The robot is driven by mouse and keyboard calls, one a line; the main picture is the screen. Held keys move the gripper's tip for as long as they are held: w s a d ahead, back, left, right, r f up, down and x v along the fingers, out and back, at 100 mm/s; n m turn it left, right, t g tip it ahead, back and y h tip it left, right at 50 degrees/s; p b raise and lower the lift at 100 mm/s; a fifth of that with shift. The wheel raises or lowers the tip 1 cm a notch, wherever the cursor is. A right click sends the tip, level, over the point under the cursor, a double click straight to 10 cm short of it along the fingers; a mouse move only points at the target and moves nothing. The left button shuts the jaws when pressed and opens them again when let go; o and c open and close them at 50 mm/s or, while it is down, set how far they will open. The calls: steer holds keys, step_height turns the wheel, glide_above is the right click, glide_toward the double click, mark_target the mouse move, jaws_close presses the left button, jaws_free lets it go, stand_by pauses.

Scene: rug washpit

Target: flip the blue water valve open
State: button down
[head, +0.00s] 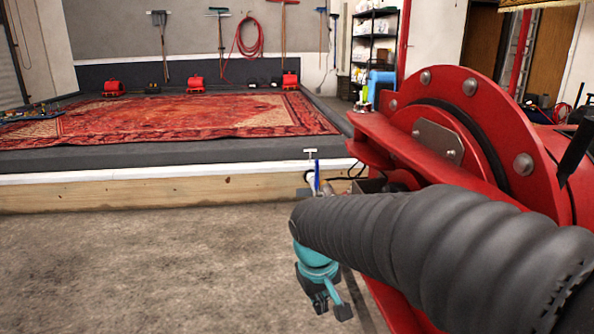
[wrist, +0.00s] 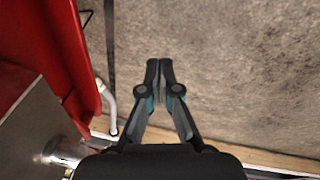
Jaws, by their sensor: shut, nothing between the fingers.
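The blue valve handle (head: 317,175) shows in the head view as a thin upright blue lever by the pit's wooden front edge, left of the red machine. Its lower end and fitting are partly hidden behind the grey ribbed shape in front. I cannot make out the blue handle in the wrist view. My gripper (head: 330,306) hangs below the handle in the head view, pointing down over the concrete floor. In the wrist view my gripper (wrist: 159,66) has its two dark fingertips together, with nothing between them. It appears apart from the valve.
A large red machine (head: 450,110) fills the right side, close to my arm. A pale bent pipe (wrist: 110,105) and a metal fitting (wrist: 65,155) show in the wrist view. A patterned rug (head: 190,118) lies on the raised pit. The concrete floor (head: 140,265) at left is clear.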

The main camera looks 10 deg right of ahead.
mark_target(316, 180)
steer(key=w+a+f+n+t+h, duration=0.1)
steer(key=w+a+n+h, duration=0.15)
steer(key=w, duration=0.95)
steer(key=w+a+f+n+t+h, duration=0.15)
steer(key=w+h, duration=0.25)
steer(key=w, duration=0.8)
steer(key=w+a+f+n+t+h, duration=0.1)
steer(key=w+a+f+h, duration=0.15)
steer(key=w, duration=0.85)
steer(key=w+r+m+h, duration=0.3)
steer(key=r+h, duration=0.3)
steer(key=r, duration=1.2)
steer(key=shift+d+m+h+p, duration=0.2)
steer(key=shift+m+h+p, duration=0.15)
steer(key=shift+m, duration=0.35)
steer(key=shift+w+d, duration=0.1)
steer(key=d, duration=0.9)
steer(key=shift+s+d+b, duration=0.15)
steer(key=shift+s+b, duration=0.15)
steer(key=shift+s, duration=0.1)
